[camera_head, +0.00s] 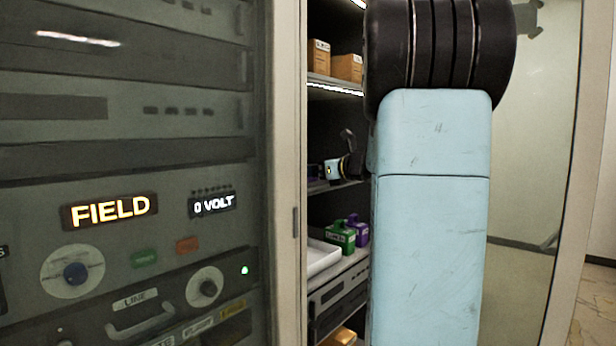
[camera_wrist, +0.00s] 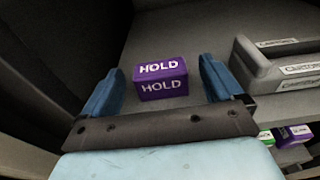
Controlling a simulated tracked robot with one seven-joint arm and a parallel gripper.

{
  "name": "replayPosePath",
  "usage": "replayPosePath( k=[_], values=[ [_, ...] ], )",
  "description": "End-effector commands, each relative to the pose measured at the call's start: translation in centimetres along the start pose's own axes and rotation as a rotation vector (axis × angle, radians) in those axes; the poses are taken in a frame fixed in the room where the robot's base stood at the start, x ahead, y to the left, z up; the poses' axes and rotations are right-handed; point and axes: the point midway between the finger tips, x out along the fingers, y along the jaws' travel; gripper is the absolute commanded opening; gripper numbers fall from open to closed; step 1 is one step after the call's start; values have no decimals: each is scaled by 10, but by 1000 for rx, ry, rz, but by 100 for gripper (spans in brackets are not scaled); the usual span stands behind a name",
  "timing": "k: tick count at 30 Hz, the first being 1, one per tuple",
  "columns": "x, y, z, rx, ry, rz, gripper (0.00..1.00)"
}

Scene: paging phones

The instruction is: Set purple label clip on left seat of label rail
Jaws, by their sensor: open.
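A purple label clip (camera_wrist: 162,88) with white HOLD lettering rests on a dark grey shelf surface in the wrist view. My gripper (camera_wrist: 161,65) is open, with one blue finger to the left of the clip and one to the right. Gaps show on both sides, so neither finger touches it. In the head view my gripper (camera_head: 335,168) reaches into the cabinet at middle shelf height, partly hidden by my arm. A grey block-like fixture with white labels (camera_wrist: 262,78) stands to the right in the wrist view; I cannot tell whether it is the label rail.
A green block (camera_head: 340,237) and another purple block (camera_head: 360,231) stand on a lower shelf beside a white tray (camera_head: 318,256). Cardboard boxes (camera_head: 346,67) sit above. The cabinet's upright post (camera_head: 288,170) and rack panel (camera_head: 130,130) border the opening on the left.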

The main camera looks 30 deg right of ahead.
Motion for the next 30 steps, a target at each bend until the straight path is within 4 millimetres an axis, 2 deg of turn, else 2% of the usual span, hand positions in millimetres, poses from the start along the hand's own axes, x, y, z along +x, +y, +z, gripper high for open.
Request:
replayPosePath(
  k=[3, 9, 27, 30],
  values=[
    [8, 0, 0, 1, 0, 0, 94],
    [8, 0, 0, 1, 0, 0, 93],
    [8, 0, 0, 1, 0, 0, 35],
    [8, 0, 0, 1, 0, 0, 34]
  ],
)
